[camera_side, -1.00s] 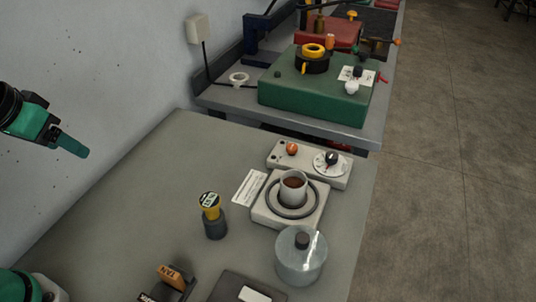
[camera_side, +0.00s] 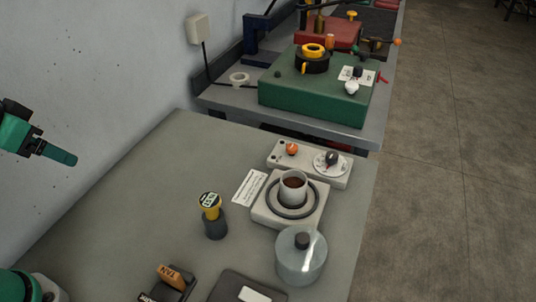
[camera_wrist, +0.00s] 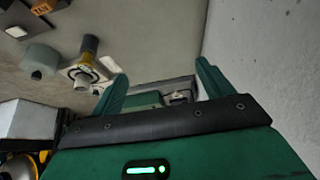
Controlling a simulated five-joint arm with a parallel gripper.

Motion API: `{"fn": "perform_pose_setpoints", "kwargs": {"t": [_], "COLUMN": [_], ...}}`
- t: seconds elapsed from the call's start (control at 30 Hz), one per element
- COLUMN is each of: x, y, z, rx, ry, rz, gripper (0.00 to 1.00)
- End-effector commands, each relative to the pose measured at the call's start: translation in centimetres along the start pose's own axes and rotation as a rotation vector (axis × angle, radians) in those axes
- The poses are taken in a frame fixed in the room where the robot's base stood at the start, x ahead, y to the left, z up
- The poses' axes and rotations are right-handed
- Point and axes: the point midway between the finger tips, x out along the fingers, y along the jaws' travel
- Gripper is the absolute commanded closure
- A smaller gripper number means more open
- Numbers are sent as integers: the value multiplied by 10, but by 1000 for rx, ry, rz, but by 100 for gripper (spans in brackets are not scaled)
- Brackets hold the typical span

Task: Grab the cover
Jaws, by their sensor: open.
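The cover (camera_side: 301,262) is a clear, bluish round jar-like lid with a dark knob on top. In the side view it stands on the grey bench at the lower right, in front of the white hot-plate-like unit and apart from it. A cup of brown liquid (camera_side: 293,187) stands uncovered inside the dark ring on that unit. My gripper (camera_side: 65,157) is high at the left edge, far from the cover. In the wrist view my gripper (camera_wrist: 162,78) has its two green fingers spread with nothing between them.
A yellow-topped stamp (camera_side: 211,207) stands in a dark holder left of the cover. A block labelled TAN (camera_side: 171,275) and a dark pad (camera_side: 236,289) lie at the front. A control box (camera_side: 312,165) stands behind. The left bench is mostly bare beside the wall.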

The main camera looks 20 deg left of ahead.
Motion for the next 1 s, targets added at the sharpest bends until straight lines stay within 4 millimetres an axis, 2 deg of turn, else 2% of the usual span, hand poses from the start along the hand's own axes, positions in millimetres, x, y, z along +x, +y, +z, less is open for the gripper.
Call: {"fn": "perform_pose_setpoints", "kwargs": {"t": [0.03,0.1,0.37,0.57,0.77,1.0], "x": [0,0,0,0,2,12], "y": [0,0,0,7,26,64], "z": [0,0,-1,-11,-36,-73], "rx": [0,0,0,10,36,77], "ry": [0,0,-1,-17,-58,-123], "rz": [0,0,1,14,44,83], "gripper": [10,0,0,0,0,0]}}
